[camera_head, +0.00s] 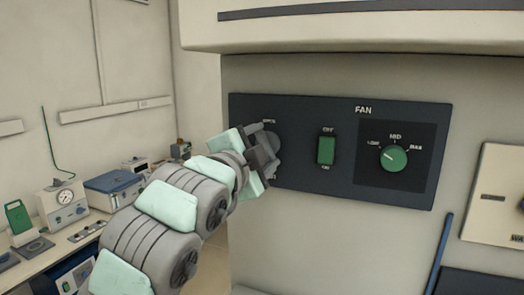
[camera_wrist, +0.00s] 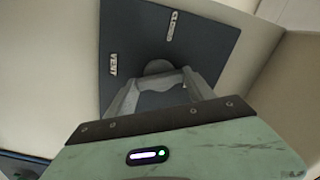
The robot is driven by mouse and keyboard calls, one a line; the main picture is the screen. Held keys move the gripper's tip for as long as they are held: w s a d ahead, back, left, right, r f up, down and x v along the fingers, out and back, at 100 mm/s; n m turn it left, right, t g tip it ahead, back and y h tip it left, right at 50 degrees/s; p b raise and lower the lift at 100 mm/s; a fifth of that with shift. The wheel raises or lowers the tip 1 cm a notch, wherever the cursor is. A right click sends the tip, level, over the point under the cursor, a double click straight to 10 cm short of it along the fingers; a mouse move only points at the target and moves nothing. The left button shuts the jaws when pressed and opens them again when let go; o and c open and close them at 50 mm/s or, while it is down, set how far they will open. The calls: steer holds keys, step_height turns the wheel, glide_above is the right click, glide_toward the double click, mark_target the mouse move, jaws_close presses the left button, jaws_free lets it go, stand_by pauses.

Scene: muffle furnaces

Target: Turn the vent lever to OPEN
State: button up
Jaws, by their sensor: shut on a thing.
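The dark control panel (camera_head: 300,186) is on the wall ahead. The vent lever (camera_head: 272,134) is at its left end, with my gripper (camera_head: 264,158) in front of it. In the wrist view, the lever's round grey hub (camera_wrist: 158,67) shows between and just beyond the fingertips of my gripper (camera_wrist: 160,84). The fingers are closed on the lever's handle, which is mostly hidden, so its exact angle is unclear. A label reading VENT (camera_wrist: 113,65) is at the left of the panel in the wrist view. Another label (camera_wrist: 172,25) is too blurred to read surely.
Right of the lever are a green rocker switch (camera_head: 326,150) and a green FAN knob (camera_head: 394,157). A hood (camera_head: 350,35) overhangs the panel. A blue rod (camera_head: 439,255) leans at right. A bench with instruments (camera_head: 62,200) stands at left.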

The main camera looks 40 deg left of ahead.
steer(key=m, duration=0.5)
stand_by(0.6)
steer(key=o, duration=1.4)
steer(key=shift+s, duration=0.1)
steer(key=b+v, duration=0.2)
steer(key=v, duration=0.8)
steer(key=shift+s+d+f, duration=0.1)
steer(key=shift+s+d, duration=0.05)
steer(key=shift+s, duration=0.15)
